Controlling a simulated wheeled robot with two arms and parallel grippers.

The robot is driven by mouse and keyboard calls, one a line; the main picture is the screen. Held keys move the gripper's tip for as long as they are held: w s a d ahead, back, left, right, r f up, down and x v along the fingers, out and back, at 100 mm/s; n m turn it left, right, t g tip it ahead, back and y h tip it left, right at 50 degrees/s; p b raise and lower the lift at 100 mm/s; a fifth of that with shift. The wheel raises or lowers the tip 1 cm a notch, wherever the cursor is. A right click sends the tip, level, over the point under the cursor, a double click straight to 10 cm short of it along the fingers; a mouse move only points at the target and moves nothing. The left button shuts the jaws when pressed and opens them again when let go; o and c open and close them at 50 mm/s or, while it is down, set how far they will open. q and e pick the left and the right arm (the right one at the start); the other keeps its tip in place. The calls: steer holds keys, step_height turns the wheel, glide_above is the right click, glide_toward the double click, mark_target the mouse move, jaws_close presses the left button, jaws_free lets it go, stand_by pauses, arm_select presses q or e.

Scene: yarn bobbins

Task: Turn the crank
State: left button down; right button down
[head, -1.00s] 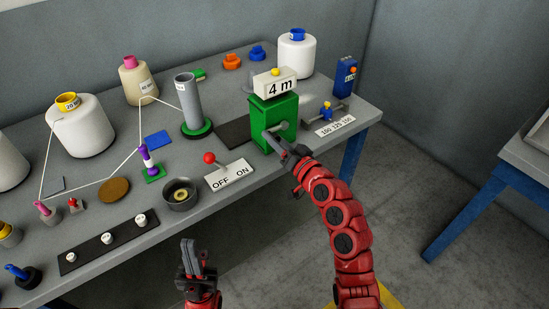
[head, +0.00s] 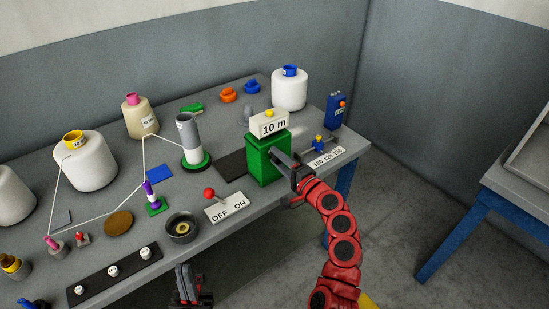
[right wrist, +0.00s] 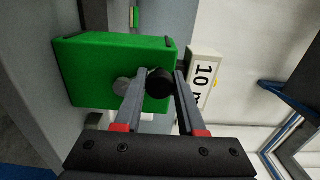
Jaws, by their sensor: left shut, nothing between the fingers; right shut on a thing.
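The green crank box (head: 266,162) stands near the front right of the table, with a white counter sign (head: 269,124) reading "10 m" on top. My right gripper (head: 276,155) is at the box's front face, shut on the crank's handle. In the right wrist view the crank's black knob (right wrist: 160,80) lies between the fingertips, beside a grey round hub (right wrist: 124,86) on the green box (right wrist: 90,72). The crank's arm is mostly hidden in the head view. My left gripper (head: 183,270) is shut and empty, low before the table's front edge.
A grey tube (head: 191,138) on a green base carries a white band of yarn. White thread runs from the bobbins (head: 86,162) past a purple-topped guide (head: 150,193). A red-knobbed OFF/ON switch (head: 226,204) and a slider scale (head: 328,157) flank the box.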

steer(key=d+m+p, duration=0.1)
steer(key=m, duration=0.1)
steer(key=w+m+p, duration=0.1)
steer(key=m, duration=0.1)
steer(key=d+r+m+p, duration=0.1)
steer(key=m, duration=0.1)
steer(key=shift+w+d, duration=0.3)
steer(key=shift+w, duration=0.1)
steer(key=shift+w+d+f+m+p, duration=0.1)
steer(key=shift+w+d+m+p, duration=0.25)
steer(key=shift+m, duration=0.65)
steer(key=c, duration=0.5)
jaws_free()
steer(key=shift+s, duration=0.1)
